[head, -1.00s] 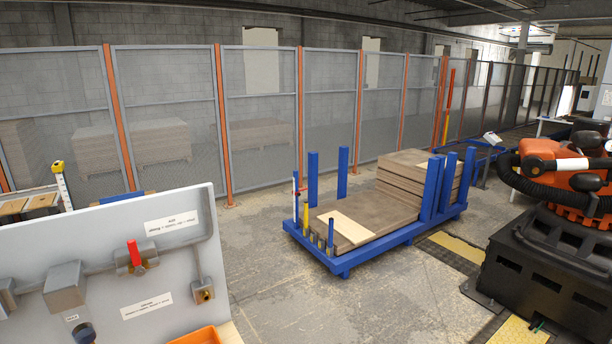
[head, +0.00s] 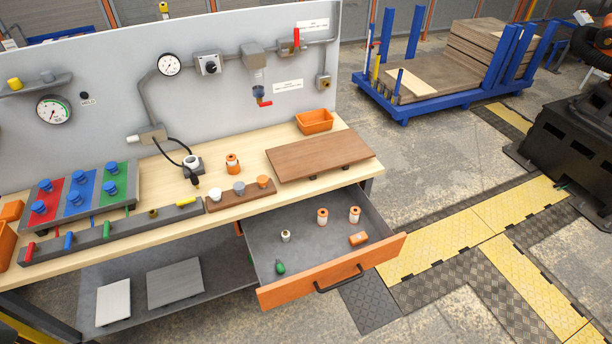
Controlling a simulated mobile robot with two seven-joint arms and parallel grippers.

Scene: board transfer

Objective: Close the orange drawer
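The orange drawer (head: 300,286) is pulled well out from under the right part of the wooden workbench (head: 120,220). Its orange front carries a black bar handle (head: 340,279) and faces the lower right. Neither of my grippers shows in the head view.
On the bench stand a brown board (head: 320,156), an orange bin (head: 314,121), a rack of blue knobs (head: 78,197) and a grey gauge panel (head: 110,110). A blue cart (head: 405,108) stands behind. Floor to the drawer's right is clear.

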